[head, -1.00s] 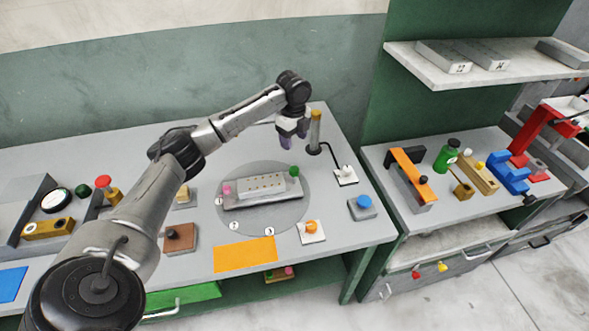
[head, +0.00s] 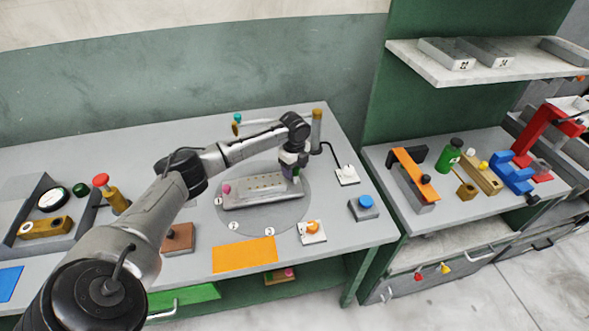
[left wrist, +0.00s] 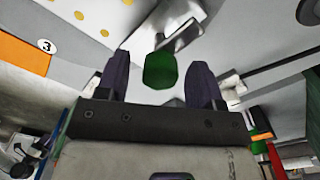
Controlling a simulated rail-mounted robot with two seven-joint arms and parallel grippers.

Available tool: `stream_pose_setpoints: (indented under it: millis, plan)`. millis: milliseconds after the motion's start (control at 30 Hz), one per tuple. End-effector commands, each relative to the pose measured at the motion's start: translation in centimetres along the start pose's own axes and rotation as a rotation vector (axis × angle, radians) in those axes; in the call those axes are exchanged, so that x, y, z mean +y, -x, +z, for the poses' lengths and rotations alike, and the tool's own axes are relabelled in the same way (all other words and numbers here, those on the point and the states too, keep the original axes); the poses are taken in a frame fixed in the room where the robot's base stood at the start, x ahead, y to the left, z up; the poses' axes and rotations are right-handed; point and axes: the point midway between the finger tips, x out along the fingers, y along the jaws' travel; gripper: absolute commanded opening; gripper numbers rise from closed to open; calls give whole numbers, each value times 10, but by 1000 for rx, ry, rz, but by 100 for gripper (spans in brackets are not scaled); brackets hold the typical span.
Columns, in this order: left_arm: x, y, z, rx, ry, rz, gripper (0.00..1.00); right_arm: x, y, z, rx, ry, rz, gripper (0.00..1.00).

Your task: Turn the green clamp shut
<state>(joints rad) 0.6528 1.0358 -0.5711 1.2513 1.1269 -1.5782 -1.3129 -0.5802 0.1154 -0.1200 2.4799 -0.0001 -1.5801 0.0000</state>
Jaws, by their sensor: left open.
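The green clamp (left wrist: 160,70) shows in the left wrist view as a green knob between my two dark fingers, with a gap on each side. A grey metal arm or bracket lies just beyond it. In the head view my left gripper (head: 291,174) points down over the right end of the grey mold block (head: 262,193) and mostly hides the green clamp. My left gripper is open. A pink clamp knob (head: 227,188) sits at the mold's left end. My right gripper is not in view.
The mold stands on a round dark grey disc (head: 270,218) with numbered marks. An orange mat (head: 244,254), an orange knob (head: 313,228) and a blue button (head: 365,201) lie in front and to the right. A brass post (head: 316,128) stands close behind the gripper.

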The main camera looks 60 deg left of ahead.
Motion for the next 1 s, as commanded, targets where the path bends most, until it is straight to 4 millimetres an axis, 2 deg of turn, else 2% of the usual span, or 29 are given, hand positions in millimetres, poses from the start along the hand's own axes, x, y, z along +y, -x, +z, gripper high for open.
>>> stream_pose_setpoints:
  millis: [367,900,1000]
  plan:
    - [0,-4,0,0,0,0,61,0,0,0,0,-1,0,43]
    - [0,-4,0,0,0,0,12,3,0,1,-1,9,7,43]
    - [0,-3,0,0,3,0,12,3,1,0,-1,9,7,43]
